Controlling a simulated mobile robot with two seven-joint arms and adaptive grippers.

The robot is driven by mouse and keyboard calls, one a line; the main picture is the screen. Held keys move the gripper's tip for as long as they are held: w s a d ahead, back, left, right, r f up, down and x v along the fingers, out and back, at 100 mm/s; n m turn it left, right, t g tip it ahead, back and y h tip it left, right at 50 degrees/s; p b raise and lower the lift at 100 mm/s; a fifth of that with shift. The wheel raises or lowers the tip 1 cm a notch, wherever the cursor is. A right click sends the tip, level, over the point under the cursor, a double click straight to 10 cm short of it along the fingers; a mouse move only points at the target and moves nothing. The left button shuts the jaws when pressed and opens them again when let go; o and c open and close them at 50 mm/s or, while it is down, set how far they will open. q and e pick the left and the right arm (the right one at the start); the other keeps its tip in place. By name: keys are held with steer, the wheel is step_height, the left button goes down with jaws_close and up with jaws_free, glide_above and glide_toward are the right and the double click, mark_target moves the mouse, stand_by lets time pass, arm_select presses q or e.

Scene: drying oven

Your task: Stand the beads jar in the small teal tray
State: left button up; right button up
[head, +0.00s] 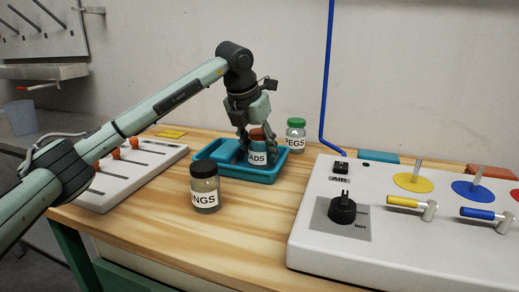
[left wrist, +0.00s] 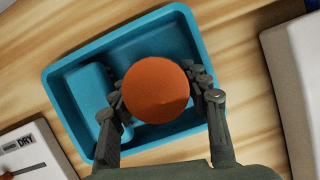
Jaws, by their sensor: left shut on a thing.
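The beads jar (head: 257,155) has an orange-brown lid and a label reading "ADS" in the part that shows. It is upright within the outline of the small teal tray (head: 262,178); whether its base touches the tray floor cannot be told. My left gripper (head: 255,132) reaches down from above and is shut on the jar near its lid. In the left wrist view the round lid (left wrist: 156,90) sits between the two fingers, with the teal tray (left wrist: 60,100) around and below it. A teal block (left wrist: 90,88) lies in the tray left of the jar. My right gripper is not in view.
A black-lidded jar marked "NGS" (head: 205,188) stands in front of the tray. A green-lidded "PEGS" jar (head: 296,134) stands behind it at right. A white control panel (head: 400,240) fills the right. A white slider board (head: 120,178) lies left. The front wood is clear.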

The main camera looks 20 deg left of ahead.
arm_select(q)
steer(key=shift+f, duration=0.15)
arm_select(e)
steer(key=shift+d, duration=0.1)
arm_select(q)
steer(key=o, duration=0.9)
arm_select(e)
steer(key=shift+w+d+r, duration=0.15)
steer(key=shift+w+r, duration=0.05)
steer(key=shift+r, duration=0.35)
